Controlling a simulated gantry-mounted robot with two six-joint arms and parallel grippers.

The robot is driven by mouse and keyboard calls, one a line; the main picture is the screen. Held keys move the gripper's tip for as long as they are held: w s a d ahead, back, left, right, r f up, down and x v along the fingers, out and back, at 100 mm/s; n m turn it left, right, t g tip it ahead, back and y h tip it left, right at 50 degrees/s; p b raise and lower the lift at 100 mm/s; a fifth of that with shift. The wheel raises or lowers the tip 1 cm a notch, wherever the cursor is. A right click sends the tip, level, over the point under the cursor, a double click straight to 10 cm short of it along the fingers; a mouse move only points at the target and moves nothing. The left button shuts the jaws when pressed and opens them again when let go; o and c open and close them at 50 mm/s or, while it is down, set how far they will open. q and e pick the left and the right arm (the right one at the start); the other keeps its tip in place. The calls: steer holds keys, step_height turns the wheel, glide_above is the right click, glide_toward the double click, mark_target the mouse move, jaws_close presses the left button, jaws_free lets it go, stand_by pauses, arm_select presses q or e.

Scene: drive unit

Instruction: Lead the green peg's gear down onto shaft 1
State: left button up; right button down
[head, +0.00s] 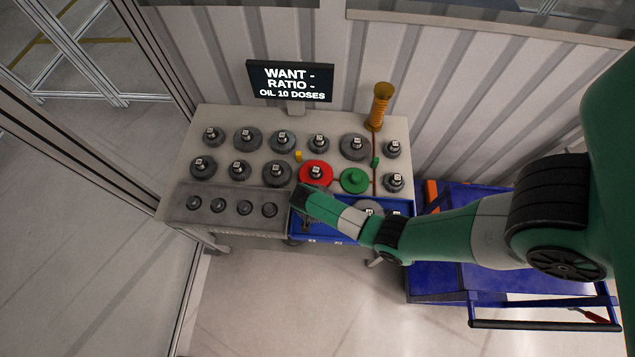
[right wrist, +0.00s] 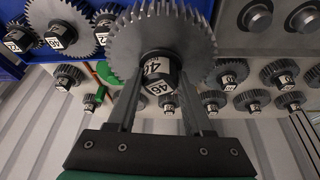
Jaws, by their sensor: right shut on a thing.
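My right gripper (right wrist: 158,84) is shut on the hub of a large grey gear (right wrist: 122,42), whose black hub carries white number labels. In the head view my right gripper (head: 303,192) is over the left end of the blue tray, right of the shafts; the arm hides most of the held gear. Several short round shafts (head: 245,208) stand in a row on a grey plate (head: 231,196); no number shows to tell which is shaft 1. Two show in the right wrist view (right wrist: 257,18), apart from the gear. A small green peg (head: 375,161) stands near the green disc. My left gripper is out of view.
Grey gears with labelled hubs (head: 248,138) stand in two rows behind the plate. A red disc (head: 315,173), a green disc (head: 354,180) and a yellow peg (head: 298,156) are among them. The blue tray (head: 320,236) holds more gears. A sign (head: 290,81) stands behind.

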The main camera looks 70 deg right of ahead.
steer(key=shift+w+f+b, duration=0.15)
steer(key=shift+f+b, duration=1.8)
steer(key=shift+f, duration=1.05)
steer(key=shift+d+p, duration=0.1)
steer(key=shift+p, duration=0.2)
steer(key=shift+f+b, duration=0.3)
steer(key=shift+f, duration=0.05)
steer(key=shift+f+b, duration=1.2)
steer(key=shift+f, duration=0.55)
steer(key=shift+f, duration=0.1)
